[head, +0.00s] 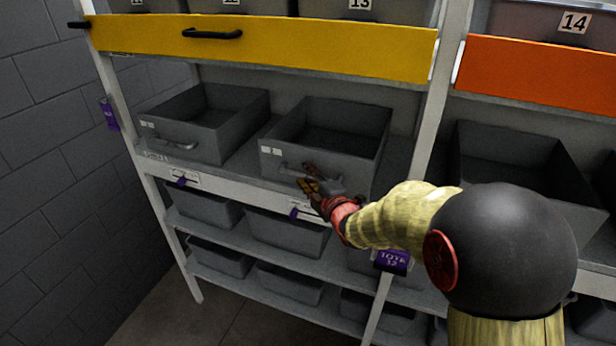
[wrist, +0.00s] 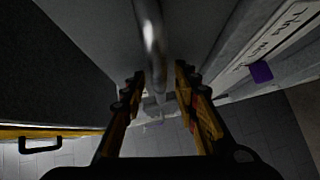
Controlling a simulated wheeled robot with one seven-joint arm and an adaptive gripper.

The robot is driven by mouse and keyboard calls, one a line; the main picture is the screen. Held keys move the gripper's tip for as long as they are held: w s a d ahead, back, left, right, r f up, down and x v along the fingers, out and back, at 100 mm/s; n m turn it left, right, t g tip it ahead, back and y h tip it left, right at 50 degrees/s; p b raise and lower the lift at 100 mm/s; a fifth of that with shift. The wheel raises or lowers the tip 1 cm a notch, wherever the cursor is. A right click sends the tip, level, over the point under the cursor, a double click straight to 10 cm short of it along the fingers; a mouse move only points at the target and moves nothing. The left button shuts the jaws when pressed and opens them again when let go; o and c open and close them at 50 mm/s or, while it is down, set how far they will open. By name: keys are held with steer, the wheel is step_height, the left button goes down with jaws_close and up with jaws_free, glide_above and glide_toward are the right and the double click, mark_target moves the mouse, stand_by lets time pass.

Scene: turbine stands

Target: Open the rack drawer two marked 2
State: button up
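A grey open-topped drawer bin (head: 325,160) stands on the middle shelf, right of a similar grey bin (head: 190,140). White labels sit on both fronts, too small to read, so I cannot confirm which is marked 2. The right bin's front has a bar handle (head: 287,171). My gripper (head: 308,180) is at this handle's right part and hides some of it. In the wrist view, the metal handle (wrist: 151,45) runs between the two separated fingers of my gripper (wrist: 158,77). Gaps show beside the bar, so the gripper looks open around it.
A yellow drawer front (head: 290,42) with a black handle is above, and an orange front (head: 540,75) is at upper right. Purple tags hang from the shelf edge (head: 235,184). More grey bins fill the lower shelves. A grey block wall (head: 45,150) bounds the left.

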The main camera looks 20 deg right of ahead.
steer(key=shift+c, duration=0.6)
jaws_close()
